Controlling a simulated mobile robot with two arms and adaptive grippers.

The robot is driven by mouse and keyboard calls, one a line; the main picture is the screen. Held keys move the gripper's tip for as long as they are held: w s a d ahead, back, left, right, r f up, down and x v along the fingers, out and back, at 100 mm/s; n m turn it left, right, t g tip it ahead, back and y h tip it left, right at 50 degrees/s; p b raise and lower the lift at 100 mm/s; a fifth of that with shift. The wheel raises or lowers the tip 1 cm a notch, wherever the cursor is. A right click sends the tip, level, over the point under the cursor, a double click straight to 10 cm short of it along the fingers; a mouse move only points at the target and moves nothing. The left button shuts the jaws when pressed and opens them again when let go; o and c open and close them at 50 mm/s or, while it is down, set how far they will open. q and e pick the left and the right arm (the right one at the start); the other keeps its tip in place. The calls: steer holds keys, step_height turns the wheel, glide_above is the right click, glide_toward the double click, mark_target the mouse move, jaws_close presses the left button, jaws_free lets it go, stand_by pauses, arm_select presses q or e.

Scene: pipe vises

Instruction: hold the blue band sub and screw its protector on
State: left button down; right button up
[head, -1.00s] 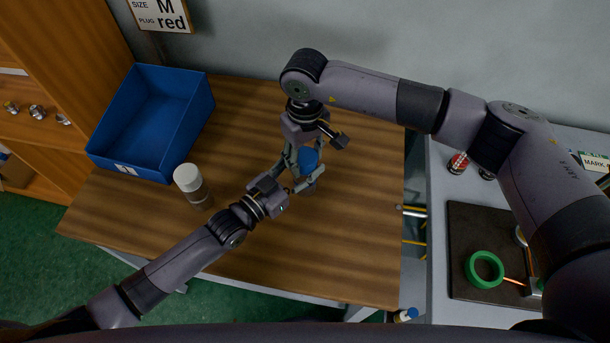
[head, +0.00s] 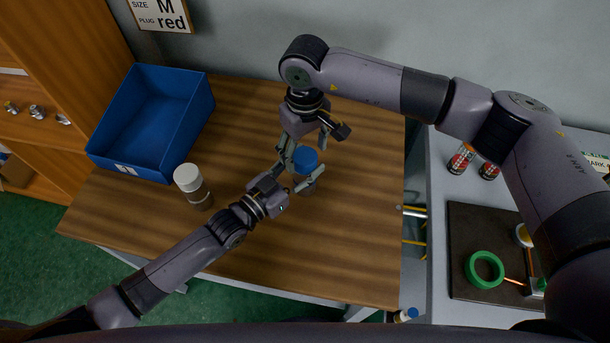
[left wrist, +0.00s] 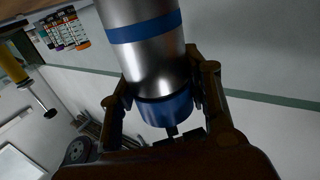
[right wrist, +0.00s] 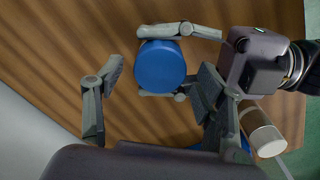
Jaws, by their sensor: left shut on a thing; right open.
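My left gripper (head: 303,180) is shut on the metal blue band sub (left wrist: 155,62) and holds it above the bench. The blue band (left wrist: 145,27) shows in the left wrist view. A blue protector (right wrist: 160,66) sits at the end of the sub, facing up; it also shows in the head view (head: 305,159). I cannot tell how tightly it is screwed on. My right gripper (right wrist: 153,80) is open above the protector, with its fingers on either side and apart from it.
A sub with a white cap (head: 187,178) stands on the wooden bench (head: 350,240). A blue bin (head: 135,165) stands at the back left. A side table at right holds a dark mat (head: 465,225), a green ring (head: 485,269) and small cans (head: 461,158). The bench's front right is clear.

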step_height(320, 180, up, 2)
steer(key=shift+r, duration=0.1)
steer(key=o, duration=0.6)
steer(key=shift+c, duration=0.2)
step_height(320, 180, up, 12)
stand_by(0.4)
